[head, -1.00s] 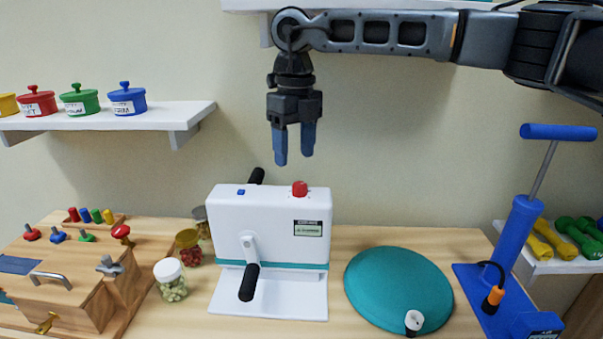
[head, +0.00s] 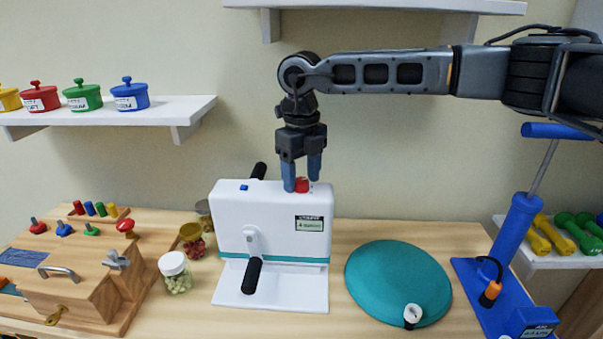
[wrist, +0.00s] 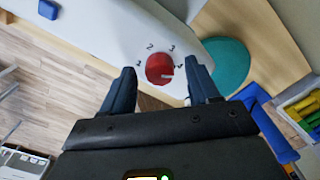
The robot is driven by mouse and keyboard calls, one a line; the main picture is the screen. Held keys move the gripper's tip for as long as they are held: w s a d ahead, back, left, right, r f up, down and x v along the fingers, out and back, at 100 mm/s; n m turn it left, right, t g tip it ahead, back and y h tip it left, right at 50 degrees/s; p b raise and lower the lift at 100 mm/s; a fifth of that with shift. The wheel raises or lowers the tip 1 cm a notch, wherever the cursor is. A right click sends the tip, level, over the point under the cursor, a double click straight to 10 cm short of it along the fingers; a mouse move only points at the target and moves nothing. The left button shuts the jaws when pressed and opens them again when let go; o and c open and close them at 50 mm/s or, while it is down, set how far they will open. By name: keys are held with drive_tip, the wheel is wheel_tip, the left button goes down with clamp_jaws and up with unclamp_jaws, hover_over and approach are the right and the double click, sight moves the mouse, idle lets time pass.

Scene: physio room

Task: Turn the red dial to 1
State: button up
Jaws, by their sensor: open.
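The red dial (head: 302,185) sits on top of the white machine (head: 240,228), near its right end. In the wrist view the dial (wrist: 160,68) has numbers around it; 1, 2 and 3 are legible, and a 4 shows at its right. A pale mark on the dial points right, toward the 4. My gripper (head: 302,186) points down over the dial, its blue fingers apart, one on each side of it. In the wrist view the fingers (wrist: 162,88) flank the dial with gaps on both sides.
A blue button (head: 244,187) and black-handled cranks (head: 252,275) are on the machine. A teal disc (head: 398,283) and a blue pump (head: 510,240) stand to the right. Jars (head: 175,272) and a wooden board (head: 85,285) lie left. Shelves hang above and at left.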

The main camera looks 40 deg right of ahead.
drive_tip(key=shift+c, duration=0.3)
drive_tip(key=c, duration=1)
